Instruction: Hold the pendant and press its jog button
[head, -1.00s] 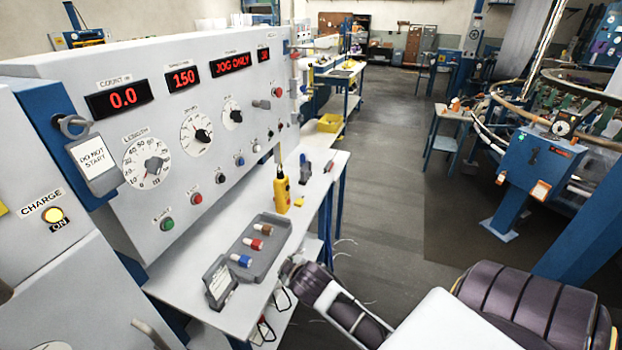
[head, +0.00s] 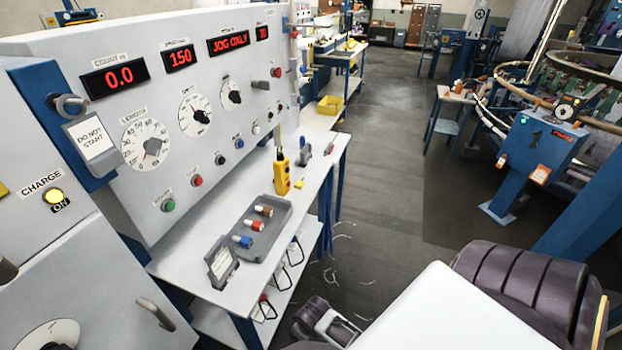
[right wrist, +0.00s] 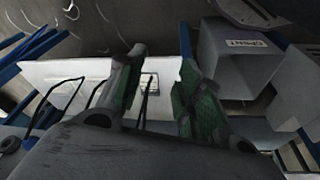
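The yellow pendant (head: 282,174) stands upright on the white bench, near its far end, with dark buttons on its face and a cable at its top. No gripper touches it. My right arm shows low in the head view, below and to the right of the bench, but its fingers are not seen there. In the right wrist view my right gripper (right wrist: 157,95) has its two green-padded fingers spread apart with nothing held between them. The pendant is not distinguishable in that view. My left gripper is not in view.
A grey tray (head: 275,212) with coloured spools and a small card stand (head: 222,264) sit on the white bench (head: 215,203) nearer me. The control panel (head: 120,210) rises behind the bench. Hooks hang below its front edge. The floor (head: 385,170) to the right is clear.

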